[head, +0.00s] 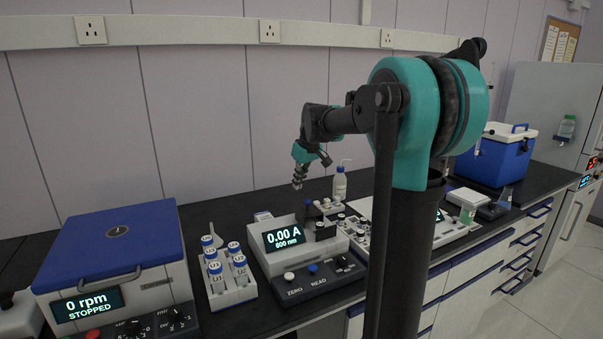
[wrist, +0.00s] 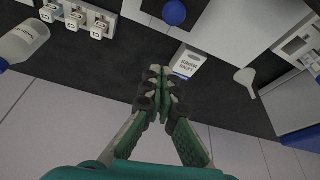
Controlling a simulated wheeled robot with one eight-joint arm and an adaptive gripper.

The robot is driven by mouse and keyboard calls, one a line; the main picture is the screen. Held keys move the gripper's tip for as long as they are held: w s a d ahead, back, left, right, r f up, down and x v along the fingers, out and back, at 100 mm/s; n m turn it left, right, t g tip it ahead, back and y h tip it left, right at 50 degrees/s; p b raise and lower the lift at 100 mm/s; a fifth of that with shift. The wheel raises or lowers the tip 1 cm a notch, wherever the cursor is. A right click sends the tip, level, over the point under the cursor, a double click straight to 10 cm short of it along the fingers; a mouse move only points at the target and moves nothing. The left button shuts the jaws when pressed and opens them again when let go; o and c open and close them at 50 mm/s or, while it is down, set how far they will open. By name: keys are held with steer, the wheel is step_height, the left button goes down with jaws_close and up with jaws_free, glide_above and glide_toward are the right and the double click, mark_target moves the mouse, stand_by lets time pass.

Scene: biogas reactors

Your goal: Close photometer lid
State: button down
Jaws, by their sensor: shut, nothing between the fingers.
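The photometer (head: 262,256) is a white bench instrument with a lit display reading 0.00 A, 600 nm. A small dark part (head: 309,211) stands up on its top right; I cannot tell clearly whether it is the lid. My gripper (head: 297,185) is above and behind the photometer, pointing down and apart from it. In the wrist view my gripper (wrist: 160,72) is shut and empty over the dark bench. A white body, apparently the photometer (wrist: 211,24), is cut by the top edge there, with a round blue knob (wrist: 175,13) on it.
A lens wipes box (wrist: 187,63) and a white funnel (wrist: 246,79) lie near my gripper. A wash bottle (head: 340,184) stands right of it. A tube rack (head: 231,289) and a blue-lidded centrifuge (head: 115,250) stand left of the photometer. The wall is behind.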

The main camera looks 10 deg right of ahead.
mark_target(312, 216)
steer(key=s+f, duration=0.1)
steer(key=s+d+f, duration=0.1)
steer(key=shift+d+f, duration=0.1)
steer(key=shift+f, duration=0.3)
steer(key=shift+s+d, duration=0.2)
steer(key=shift+s, duration=0.2)
steer(key=s, duration=0.2)
steer(key=s+d, duration=0.1)
steer(key=s, duration=0.1)
steer(key=s+d, duration=0.1)
steer(key=s, duration=0.1)
steer(key=shift+s+d, duration=0.15)
steer(key=shift+s, duration=0.2)
steer(key=shift+s+d+f, duration=0.1)
steer(key=shift+s, duration=0.4)
